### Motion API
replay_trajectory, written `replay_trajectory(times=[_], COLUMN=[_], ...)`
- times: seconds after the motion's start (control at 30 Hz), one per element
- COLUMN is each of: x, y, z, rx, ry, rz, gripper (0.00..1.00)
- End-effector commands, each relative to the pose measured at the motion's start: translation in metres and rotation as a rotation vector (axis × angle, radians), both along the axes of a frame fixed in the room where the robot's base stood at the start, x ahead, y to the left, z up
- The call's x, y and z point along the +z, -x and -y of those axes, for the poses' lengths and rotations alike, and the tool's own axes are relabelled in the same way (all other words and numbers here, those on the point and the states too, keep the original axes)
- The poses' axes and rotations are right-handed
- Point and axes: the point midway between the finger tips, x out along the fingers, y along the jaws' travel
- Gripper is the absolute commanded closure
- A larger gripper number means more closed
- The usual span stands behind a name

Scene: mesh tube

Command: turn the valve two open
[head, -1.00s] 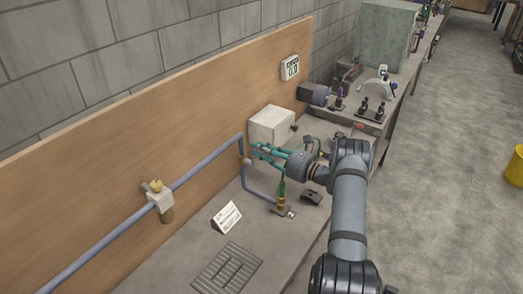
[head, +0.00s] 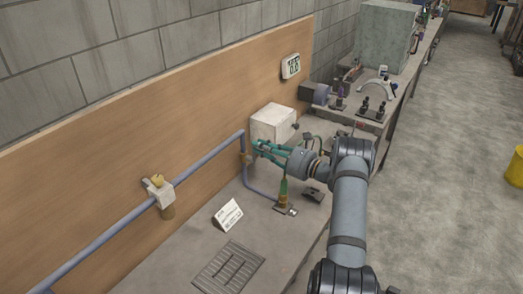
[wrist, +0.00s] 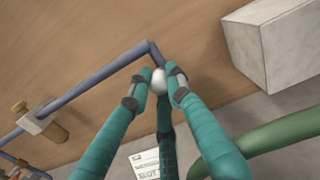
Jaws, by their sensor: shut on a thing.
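A blue-grey pipe (head: 112,235) runs along the wooden board and bends down near my gripper (head: 258,148). A valve with a pale block and brass knob (head: 158,190) sits on the pipe at left; it also shows in the wrist view (wrist: 40,122). A small brass fitting (head: 246,158) is on the pipe's downward part, just beside my fingertips. In the wrist view, my teal fingers (wrist: 160,84) are closed around a pale round knob (wrist: 159,76) just below the pipe's bend. The fingers partly hide the knob, and I cannot read any valve number.
A pale box (head: 272,124) stands just behind my gripper. A white sign (head: 227,215), a grate (head: 228,268) and a green-and-brass upright part (head: 283,190) are on the bench.

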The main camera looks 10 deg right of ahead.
Motion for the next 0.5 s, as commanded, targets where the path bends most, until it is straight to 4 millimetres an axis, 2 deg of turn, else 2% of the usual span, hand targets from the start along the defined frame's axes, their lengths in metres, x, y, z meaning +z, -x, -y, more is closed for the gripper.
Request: replay_trajectory(times=[0.03,0.07,0.37,0.5], x=[-0.0056,-0.0058,-0.0033,-0.0026], y=[0.0025,0.0026,0.0015,0.0012], z=[-0.0016,-0.0016,-0.0011,-0.0008], rx=[0.007,0.007,0.004,0.003], ry=[0.006,0.006,0.003,0.002], rz=[-0.01,-0.01,-0.007,-0.005], gripper=[1.0,0.8,0.63,0.62])
